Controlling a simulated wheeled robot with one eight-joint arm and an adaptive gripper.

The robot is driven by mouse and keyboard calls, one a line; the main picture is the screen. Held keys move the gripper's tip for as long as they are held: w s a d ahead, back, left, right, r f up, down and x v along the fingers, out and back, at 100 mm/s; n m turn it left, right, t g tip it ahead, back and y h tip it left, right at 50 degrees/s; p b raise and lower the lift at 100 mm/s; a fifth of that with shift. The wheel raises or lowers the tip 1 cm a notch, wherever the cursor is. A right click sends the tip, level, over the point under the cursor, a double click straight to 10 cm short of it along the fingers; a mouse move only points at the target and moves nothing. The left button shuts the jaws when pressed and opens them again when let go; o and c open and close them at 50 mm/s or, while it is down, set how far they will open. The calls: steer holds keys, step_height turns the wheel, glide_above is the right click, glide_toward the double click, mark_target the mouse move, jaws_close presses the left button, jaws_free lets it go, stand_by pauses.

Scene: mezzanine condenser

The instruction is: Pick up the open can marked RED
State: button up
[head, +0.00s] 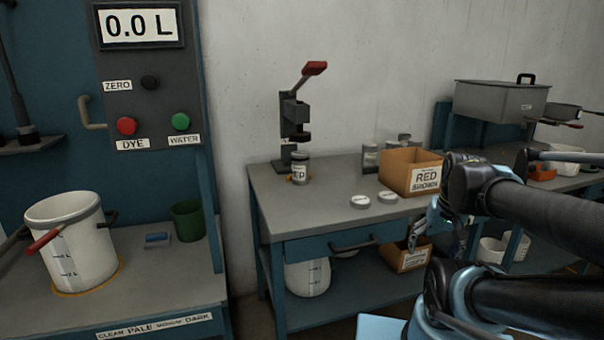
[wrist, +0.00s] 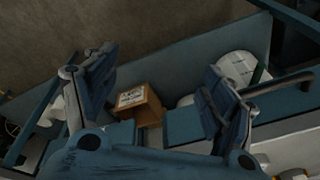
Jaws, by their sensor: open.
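A small grey can (head: 300,168) with a white label stands upright on the middle bench, at the foot of the red-handled press (head: 294,115). Its label is only partly readable, ending in what looks like "ED". Its top is too small to tell whether it is open. My gripper (head: 440,228) is in front of the bench's right end, well right of the can and lower. In the wrist view its two blue fingers are spread wide with nothing between them (wrist: 160,85). The can is not visible in the wrist view.
A cardboard box marked RED (head: 425,180) stands on the bench's right, with more cans (head: 370,158) behind it. Two round lids (head: 360,201) lie in front. A drawer handle (head: 353,245) juts from the bench front. A white bucket (head: 307,277) sits below.

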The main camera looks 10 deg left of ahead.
steer(key=w+a+r+m+y, duration=0.5)
steer(key=w+a+r+m, duration=0.3)
steer(key=w+a+r, duration=0.5)
steer(key=m+g+y, duration=0.2)
steer(key=m+y, duration=0.3)
steer(key=m, duration=0.4)
glide_toward(300, 161)
steer(key=w+d+r, duration=0.2)
steer(key=w+d, duration=0.1)
steer(key=d, duration=0.3)
steer(key=x, duration=1.1)
steer(key=r+x, duration=0.1)
steer(key=x, duration=0.5)
steer(key=shift+w+a+f, duration=0.1)
steer(key=shift+w+a, duration=0.1)
steer(key=shift+a, duration=0.3)
steer(key=c, duration=1.8)
